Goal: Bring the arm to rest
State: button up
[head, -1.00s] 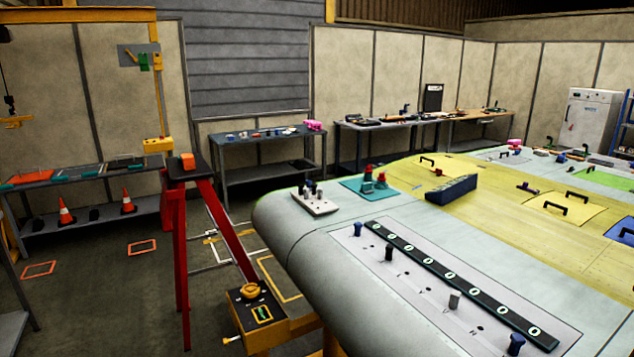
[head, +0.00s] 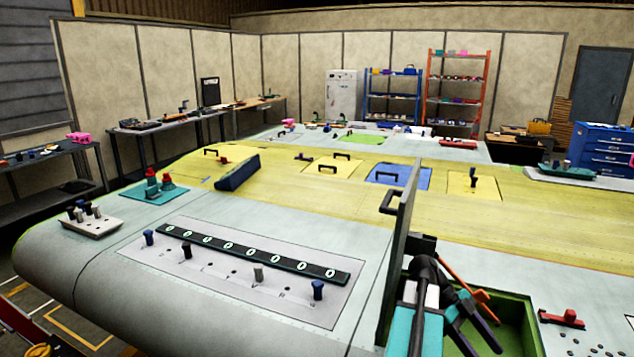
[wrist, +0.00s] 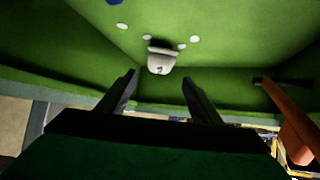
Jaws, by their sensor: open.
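My gripper (wrist: 159,88) shows in the wrist view with its two dark fingers apart and nothing between them. Beyond the fingertips is a green surface with a small white fitting (wrist: 160,62) and several pale round spots. In the head view, part of my arm is at the lower right, over a green-lined open bay (head: 517,310) in the wing.
A raised hatch panel (head: 398,258) with a handle stands upright just left of my arm. An orange-red bar (head: 465,275) is close beside my arm, and an orange part (wrist: 292,128) shows at right in the wrist view. A red-handled piece (head: 562,319) lies right of the bay.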

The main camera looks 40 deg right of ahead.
jog(key=shift+s, duration=0.2)
jog(key=shift+p+x, duration=0.7)
jog(key=shift+x, duration=0.45)
jog(key=shift+p+x, duration=0.9)
jog(key=shift+x, duration=1.3)
jog(key=shift+s+f, duration=0.15)
jog(key=shift+f, duration=0.2)
jog(key=shift+r+b, duration=1.25)
jog(key=shift+r, duration=2.35)
